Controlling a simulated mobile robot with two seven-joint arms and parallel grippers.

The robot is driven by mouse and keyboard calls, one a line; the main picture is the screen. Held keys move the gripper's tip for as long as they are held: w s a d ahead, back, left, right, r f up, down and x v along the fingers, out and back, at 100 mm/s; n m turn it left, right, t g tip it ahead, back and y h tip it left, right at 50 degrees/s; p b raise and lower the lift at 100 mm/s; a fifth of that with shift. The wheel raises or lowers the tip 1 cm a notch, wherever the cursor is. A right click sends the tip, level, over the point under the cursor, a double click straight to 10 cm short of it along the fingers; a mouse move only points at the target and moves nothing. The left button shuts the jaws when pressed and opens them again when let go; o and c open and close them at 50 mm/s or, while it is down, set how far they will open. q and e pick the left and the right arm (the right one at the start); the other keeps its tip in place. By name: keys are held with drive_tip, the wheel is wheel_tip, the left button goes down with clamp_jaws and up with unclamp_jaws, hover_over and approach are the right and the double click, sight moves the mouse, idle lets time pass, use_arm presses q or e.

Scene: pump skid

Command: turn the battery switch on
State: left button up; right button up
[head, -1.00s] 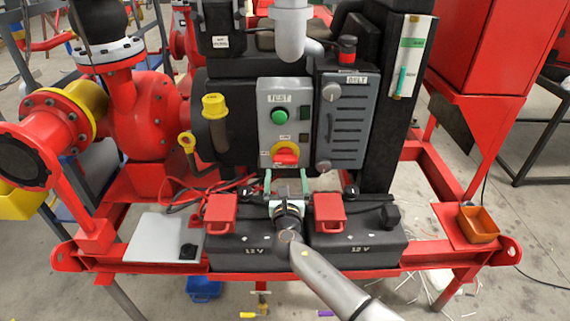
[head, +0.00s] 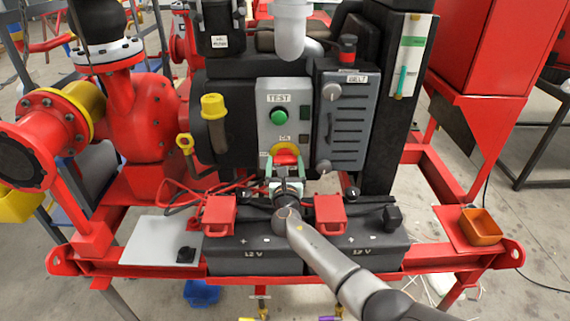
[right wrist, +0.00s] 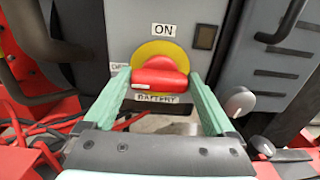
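The battery switch is a red knob (head: 287,156) on a yellow disc, low on the grey panel. In the right wrist view the red knob (right wrist: 160,73) has a white mark at its lower left. The label ON is above it, BATTERY below, and a partly hidden label is to the left. My right gripper (head: 286,170) is open in front of the switch. In the right wrist view its green fingers (right wrist: 160,84) stand on either side of the knob, with gaps visible. Contact cannot be told. My left gripper is not in view.
A green TEST button (head: 279,117) sits above the switch on the panel (head: 268,142). A grey belt guard (head: 345,125) is to the right. Two black batteries with red terminal covers (head: 219,213) lie below my right arm. Red cables (head: 185,196) run at the left.

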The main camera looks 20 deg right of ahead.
drive_tip(key=c, duration=0.8)
